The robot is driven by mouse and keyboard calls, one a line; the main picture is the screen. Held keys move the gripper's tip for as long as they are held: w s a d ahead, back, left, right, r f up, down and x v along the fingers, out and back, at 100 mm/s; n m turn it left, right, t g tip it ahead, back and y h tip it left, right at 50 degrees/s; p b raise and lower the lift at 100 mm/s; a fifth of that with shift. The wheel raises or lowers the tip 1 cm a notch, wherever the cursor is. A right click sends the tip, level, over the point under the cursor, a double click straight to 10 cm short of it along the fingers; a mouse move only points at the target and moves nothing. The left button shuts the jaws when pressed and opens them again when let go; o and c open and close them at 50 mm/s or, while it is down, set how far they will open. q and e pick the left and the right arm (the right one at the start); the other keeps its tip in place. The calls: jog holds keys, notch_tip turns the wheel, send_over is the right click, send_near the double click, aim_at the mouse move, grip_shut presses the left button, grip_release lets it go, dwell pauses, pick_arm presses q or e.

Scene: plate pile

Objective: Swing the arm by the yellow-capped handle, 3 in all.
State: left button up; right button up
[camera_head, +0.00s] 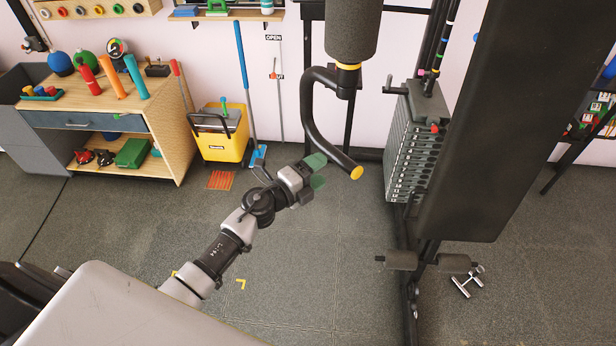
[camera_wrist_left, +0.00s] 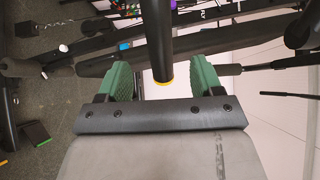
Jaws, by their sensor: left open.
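The arm of the exercise machine hangs from a dark padded cylinder (camera_head: 351,28) and ends in a curved black handle (camera_head: 312,112) with a yellow cap (camera_head: 356,172). My left gripper (camera_head: 318,170) is just left of the handle's lower end, its green fingers apart. My right gripper is in neither view.
A weight stack (camera_head: 414,145) and a tall black pad (camera_head: 490,120) stand right of the handle. A yellow mop bucket (camera_head: 222,142) and a wooden shelf (camera_head: 165,110) stand at the back left. The floor in front is mostly clear.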

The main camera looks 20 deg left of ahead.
aim_at(334, 162)
pick_arm(q)
jog(key=shift+b+x, duration=0.45)
jog(key=shift+x, duration=3.15)
grip_shut()
